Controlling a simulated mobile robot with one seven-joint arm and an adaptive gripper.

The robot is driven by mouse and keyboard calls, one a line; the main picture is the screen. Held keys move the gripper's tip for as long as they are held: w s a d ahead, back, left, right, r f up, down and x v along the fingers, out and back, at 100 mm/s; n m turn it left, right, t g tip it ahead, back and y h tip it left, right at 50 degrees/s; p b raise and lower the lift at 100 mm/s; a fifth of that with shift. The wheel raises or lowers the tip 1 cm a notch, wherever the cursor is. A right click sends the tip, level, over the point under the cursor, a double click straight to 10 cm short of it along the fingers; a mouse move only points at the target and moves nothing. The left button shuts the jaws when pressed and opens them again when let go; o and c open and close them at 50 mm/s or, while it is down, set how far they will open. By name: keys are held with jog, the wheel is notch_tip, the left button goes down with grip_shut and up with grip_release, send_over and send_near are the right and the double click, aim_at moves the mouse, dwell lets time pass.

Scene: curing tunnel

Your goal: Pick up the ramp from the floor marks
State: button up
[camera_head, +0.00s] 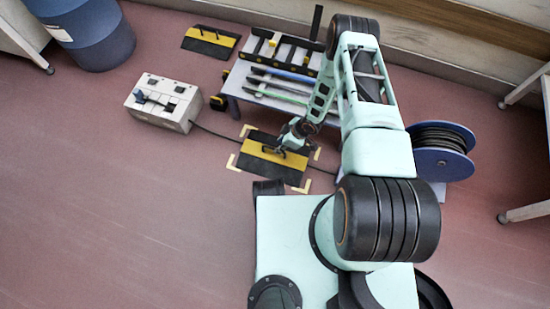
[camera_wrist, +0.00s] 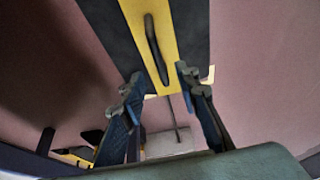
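The ramp (camera_head: 256,158) is a black plate with a yellow band and a dark bar handle. It lies flat on the floor inside cream corner marks (camera_head: 232,162). In the wrist view the ramp (camera_wrist: 187,30) fills the top centre, and its handle (camera_wrist: 155,50) runs along the yellow band. My gripper (camera_head: 286,149) is low over the ramp, by the handle. In the wrist view my gripper (camera_wrist: 158,83) has its fingers spread apart, with the handle's near end lined up with the gap between them. I cannot tell whether the fingers touch the ramp.
A cable runs from a grey control box (camera_head: 163,102) past the ramp towards a blue cable reel (camera_head: 442,151). A low cart (camera_head: 232,82) with a rack stands just behind. A second similar ramp (camera_head: 210,41) lies near the wall, beside a blue drum (camera_head: 88,30). Floor at left is clear.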

jog(key=b+x, duration=0.3)
jog(key=x, duration=0.3)
jog(key=shift+a+f, duration=0.15)
jog(key=shift+f, duration=0.25)
jog(key=shift+r, duration=0.1)
grip_shut()
jog(key=shift+w, duration=0.15)
